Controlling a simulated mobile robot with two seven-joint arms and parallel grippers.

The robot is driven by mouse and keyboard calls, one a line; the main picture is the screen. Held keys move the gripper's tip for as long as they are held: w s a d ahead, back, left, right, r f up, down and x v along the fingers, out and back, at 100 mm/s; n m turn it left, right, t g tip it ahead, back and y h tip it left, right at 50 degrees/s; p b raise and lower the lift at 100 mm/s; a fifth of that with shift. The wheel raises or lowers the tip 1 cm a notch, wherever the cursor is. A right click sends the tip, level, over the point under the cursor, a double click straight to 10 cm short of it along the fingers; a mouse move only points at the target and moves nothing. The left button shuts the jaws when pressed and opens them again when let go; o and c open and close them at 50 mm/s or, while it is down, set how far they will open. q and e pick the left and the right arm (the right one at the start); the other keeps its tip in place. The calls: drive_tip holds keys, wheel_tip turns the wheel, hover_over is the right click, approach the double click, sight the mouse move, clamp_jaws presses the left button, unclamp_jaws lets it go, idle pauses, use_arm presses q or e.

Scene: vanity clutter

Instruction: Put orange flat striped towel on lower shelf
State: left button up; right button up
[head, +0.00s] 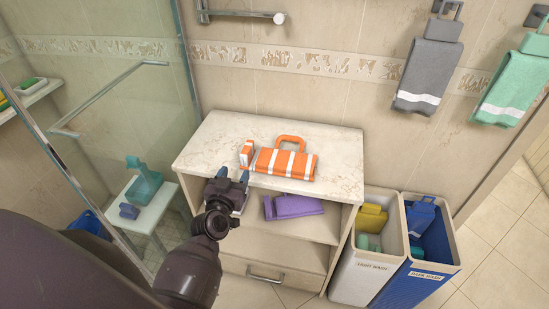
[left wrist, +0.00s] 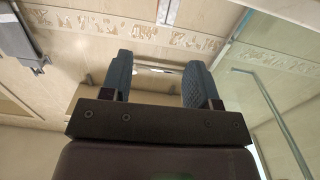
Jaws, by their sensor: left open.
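The orange towel with white stripes (head: 287,163) lies folded on the marble top of the vanity cabinet (head: 225,134). It has an orange loop at its back and a small striped block at its left end. My left gripper (head: 231,174) is open and empty at the cabinet's front edge, in front of and left of the towel. Its two blue fingers also show apart in the left wrist view (left wrist: 155,85), with no towel between them. The lower shelf (head: 290,228) is the open space under the top. My right gripper is not in view.
A purple towel (head: 292,207) lies on the lower shelf. A drawer (head: 265,273) is below it. A white bin (head: 350,268) and a blue bin (head: 415,262) with cloths stand at the right. A glass shower panel (head: 120,100) stands at the left.

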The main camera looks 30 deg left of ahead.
sight(243, 157)
use_arm(q)
drive_tip(key=x, duration=0.5)
drive_tip(key=shift+w+a, duration=0.25)
drive_tip(key=x, duration=0.2)
drive_tip(key=f+x, duration=0.1)
drive_tip(key=x, duration=0.1)
drive_tip(key=shift+w+a, duration=0.1)
drive_tip(key=shift+w, duration=0.05)
drive_tip(key=shift+w+a, duration=0.15)
drive_tip(key=shift+w, duration=0.35)
drive_tip(key=shift+r, duration=0.1)
clamp_jaws()
